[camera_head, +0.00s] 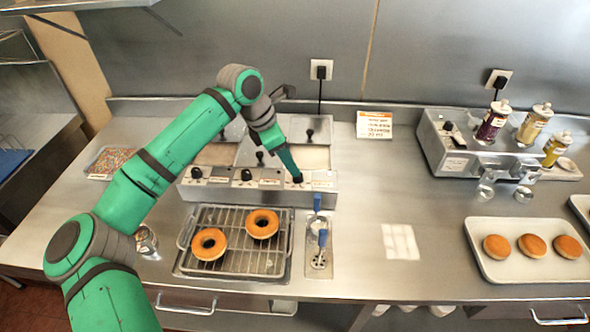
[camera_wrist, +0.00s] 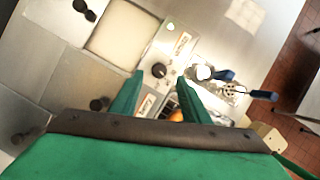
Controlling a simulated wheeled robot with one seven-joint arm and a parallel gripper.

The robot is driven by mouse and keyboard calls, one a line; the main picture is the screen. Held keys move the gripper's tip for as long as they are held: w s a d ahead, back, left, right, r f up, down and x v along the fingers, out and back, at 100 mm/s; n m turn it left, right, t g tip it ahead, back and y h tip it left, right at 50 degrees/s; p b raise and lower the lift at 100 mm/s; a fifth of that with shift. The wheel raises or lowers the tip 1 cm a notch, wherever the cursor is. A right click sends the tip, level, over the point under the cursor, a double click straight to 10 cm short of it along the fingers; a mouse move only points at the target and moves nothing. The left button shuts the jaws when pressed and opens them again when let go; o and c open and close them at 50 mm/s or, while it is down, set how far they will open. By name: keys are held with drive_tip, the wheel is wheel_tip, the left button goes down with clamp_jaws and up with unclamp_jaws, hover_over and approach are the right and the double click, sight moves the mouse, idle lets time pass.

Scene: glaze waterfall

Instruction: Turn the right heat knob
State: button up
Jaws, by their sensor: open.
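The glaze warmer (camera_head: 215,198) has a row of dark heat knobs along its front panel. The right heat knob (camera_wrist: 159,70) is a round black knob on the metal panel beside a label; in the head view it is largely hidden by my gripper. My gripper (camera_head: 296,176) reaches down to the right end of this panel. In the wrist view, the green fingers of my gripper (camera_wrist: 159,82) are apart, with the right knob showing in the gap near their tips. I cannot tell whether either finger touches it.
The left knob (camera_head: 196,173) and middle knob (camera_head: 246,175) are on the same panel. A wire rack (camera_head: 235,262) with two donuts sits in front. Open counter lies to the right.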

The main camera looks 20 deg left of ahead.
drive_tip(key=x, duration=0.5)
drive_tip(key=shift+w, duration=0.1)
drive_tip(key=shift+d+f, duration=0.15)
drive_tip(key=shift+d, duration=0.1)
drive_tip(key=shift+a, duration=0.15)
drive_tip(key=shift+c, duration=0.7)
drive_tip(key=c, duration=0.9)
drive_tip(key=shift+a, duration=0.1)
